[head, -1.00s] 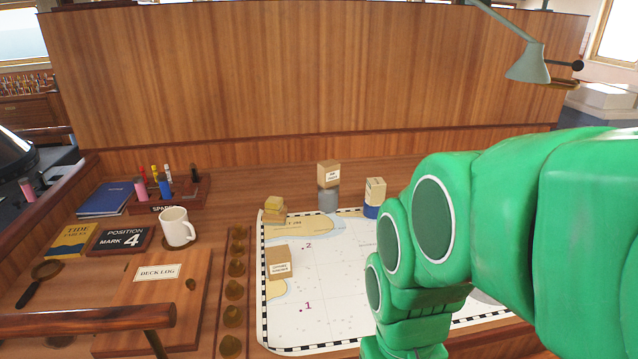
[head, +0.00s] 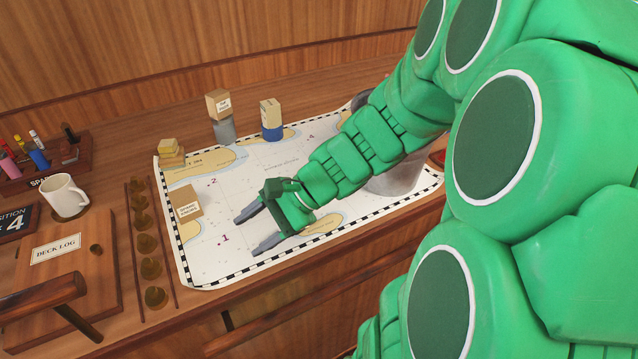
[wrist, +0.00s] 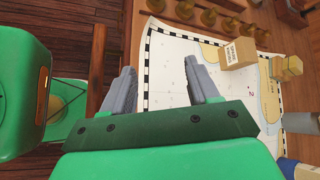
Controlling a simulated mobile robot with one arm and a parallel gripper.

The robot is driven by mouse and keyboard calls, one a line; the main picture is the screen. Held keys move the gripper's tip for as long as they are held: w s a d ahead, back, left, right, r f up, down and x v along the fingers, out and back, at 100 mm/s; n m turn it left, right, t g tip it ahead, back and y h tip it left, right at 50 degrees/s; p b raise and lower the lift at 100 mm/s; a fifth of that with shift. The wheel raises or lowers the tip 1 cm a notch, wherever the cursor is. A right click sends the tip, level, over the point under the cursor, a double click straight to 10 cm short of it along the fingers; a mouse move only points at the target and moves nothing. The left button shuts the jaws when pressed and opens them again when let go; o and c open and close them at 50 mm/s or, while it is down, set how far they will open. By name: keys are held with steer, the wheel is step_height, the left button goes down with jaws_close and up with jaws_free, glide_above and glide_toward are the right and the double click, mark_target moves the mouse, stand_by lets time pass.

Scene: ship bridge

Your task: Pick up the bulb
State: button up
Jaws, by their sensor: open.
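I cannot make out a bulb in either view. My gripper (head: 247,235) is open and empty above the near part of the chart (head: 215,260), its grey fingers pointing left. In the wrist view my gripper (wrist: 160,68) shows its two fingers wide apart, with only the chart's edge and wood beyond them. My arm hides part of the chart's right side.
A row of brass knobs (head: 146,244), a white mug (head: 64,195) and a deck log board (head: 75,275) lie left.

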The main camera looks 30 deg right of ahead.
steer(key=w+d+f+m+t+h, duration=0.1)
steer(key=w+d+f+m+t, duration=0.1)
steer(key=d+m, duration=0.3)
steer(key=w+d+f+m+t+h, duration=0.1)
steer(key=w+d+m+t, duration=0.3)
steer(key=d, duration=0.6)
steer(key=w+d+f+m+t+h, duration=0.1)
steer(key=w+d+f+m+t, duration=0.2)
steer(key=d+m, duration=0.4)
steer(key=shift+d+f+h, duration=0.25)
steer(key=shift+d+h, duration=0.05)
steer(key=shift+d, duration=0.4)
steer(key=shift+s+d+f, duration=0.1)
steer(key=shift+f, duration=0.45)
steer(key=shift+r+x, duration=0.15)
steer(key=shift+x, duration=1.75)
steer(key=shift+r+x, duration=0.15)
steer(key=shift+x, duration=1.75)
